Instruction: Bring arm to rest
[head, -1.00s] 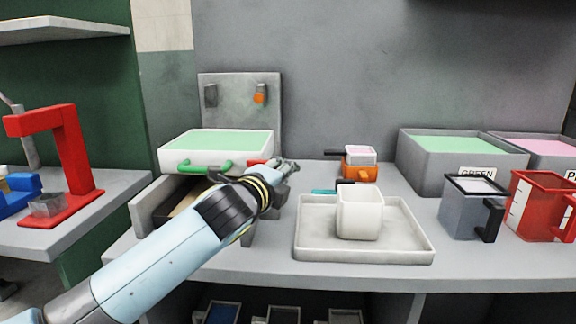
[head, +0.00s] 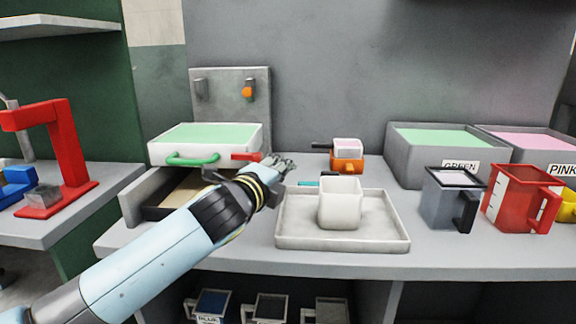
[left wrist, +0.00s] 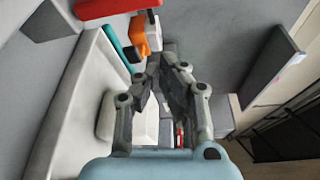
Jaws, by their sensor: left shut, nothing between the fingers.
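My left arm comes in from the lower left in the head view. In the left wrist view the fingers (left wrist: 172,62) point past the white cup (left wrist: 148,125) and the orange piece (left wrist: 138,38). The fingers appear clear of both. My right gripper is not in view.
A white cup (head: 340,200) stands in the white tray (head: 300,240). Behind are an orange scale-like block (head: 347,160) and a GREEN bin (head: 445,165). Grey (head: 442,200) and red jugs (head: 515,205) stand at right.

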